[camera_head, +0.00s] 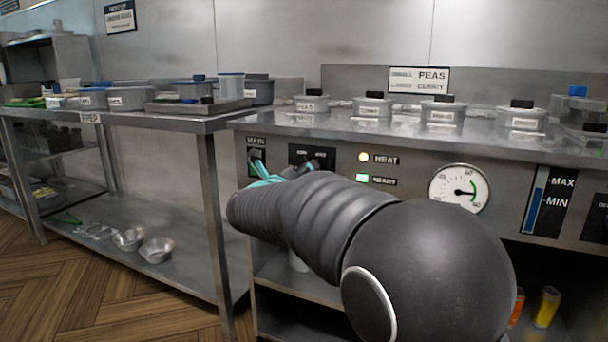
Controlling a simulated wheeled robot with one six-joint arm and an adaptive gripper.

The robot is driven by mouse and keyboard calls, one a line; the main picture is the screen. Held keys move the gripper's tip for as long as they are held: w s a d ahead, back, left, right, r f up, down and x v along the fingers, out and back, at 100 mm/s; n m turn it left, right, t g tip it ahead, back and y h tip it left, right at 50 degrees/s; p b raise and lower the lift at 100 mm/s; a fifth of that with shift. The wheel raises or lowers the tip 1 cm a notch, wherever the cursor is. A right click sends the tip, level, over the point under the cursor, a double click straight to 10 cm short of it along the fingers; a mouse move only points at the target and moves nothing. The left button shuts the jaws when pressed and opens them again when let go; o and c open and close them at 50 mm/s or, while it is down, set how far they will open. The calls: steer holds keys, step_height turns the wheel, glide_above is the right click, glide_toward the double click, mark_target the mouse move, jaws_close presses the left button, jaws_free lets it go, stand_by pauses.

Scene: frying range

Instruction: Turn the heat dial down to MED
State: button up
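My arm reaches in from the lower right toward the control panel (410,168) on the front of the frying range. My gripper (262,172) shows only as teal parts beside the arm, in front of the panel's left end. Its fingertips are mostly hidden, so I cannot tell whether it is open or shut or touching anything. A black plate (312,153) with small unreadable marks sits just above my arm. It may carry the heat dial; the dial itself and its setting are not clear. A lamp labelled HEAT (364,157) glows orange-white.
A switch plate labelled MAIN (256,143) is left of the black plate. A green-lit lamp (362,178), a round gauge (458,188) and a MAX/MIN level strip (547,200) are to the right. Lidded pots (372,105) stand on the range top. A prep table (185,122) stands left.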

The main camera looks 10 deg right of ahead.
steer(key=n+p, duration=0.5)
steer(key=n, duration=0.6)
steer(key=shift+f+n, duration=0.1)
steer(key=shift+n, duration=0.2)
stand_by(0.5)
steer(key=o, duration=1.2)
steer(key=shift+c, duration=0.2)
steer(key=shift+a, duration=0.1)
steer(key=v, duration=1.2)
steer(key=shift+f, duration=0.2)
